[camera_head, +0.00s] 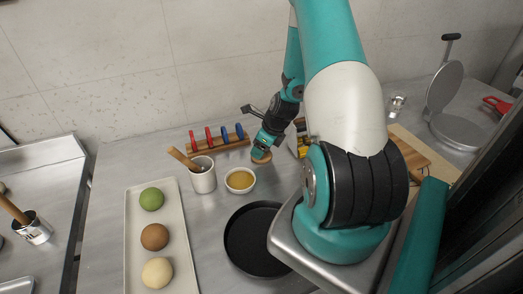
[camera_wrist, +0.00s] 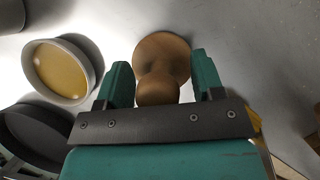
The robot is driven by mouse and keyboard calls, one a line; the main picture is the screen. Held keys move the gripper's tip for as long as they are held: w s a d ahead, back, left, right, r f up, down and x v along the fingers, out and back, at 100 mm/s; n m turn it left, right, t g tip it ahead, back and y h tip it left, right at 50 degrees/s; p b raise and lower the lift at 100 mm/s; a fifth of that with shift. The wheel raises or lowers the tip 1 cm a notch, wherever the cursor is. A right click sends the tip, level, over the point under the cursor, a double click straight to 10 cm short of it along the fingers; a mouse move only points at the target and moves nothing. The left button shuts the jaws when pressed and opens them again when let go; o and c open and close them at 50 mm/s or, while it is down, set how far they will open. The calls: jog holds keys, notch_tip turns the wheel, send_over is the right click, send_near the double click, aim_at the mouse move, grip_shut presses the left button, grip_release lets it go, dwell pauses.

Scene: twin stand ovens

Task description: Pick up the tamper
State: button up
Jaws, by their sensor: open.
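The tamper is a brown wooden piece with a round knob and a wider round base. In the wrist view the tamper (camera_wrist: 163,54) stands on the steel counter, its knob between the two fingers of my gripper (camera_wrist: 160,80). The fingers are open, with a gap visible on each side of the knob. In the head view my gripper (camera_head: 264,148) points down over the tamper (camera_head: 261,157), and only the tamper's lower part shows beneath it.
A white bowl of yellow liquid (camera_head: 240,180) stands close left of the tamper. A cup with a wooden handle (camera_head: 203,178), a rack with red and blue handles (camera_head: 216,142), a black pan (camera_head: 242,240) and a tray of dough balls (camera_head: 134,235) are nearby.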

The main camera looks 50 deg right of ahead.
jog(key=c, duration=1)
jog(key=shift+r, duration=0.1)
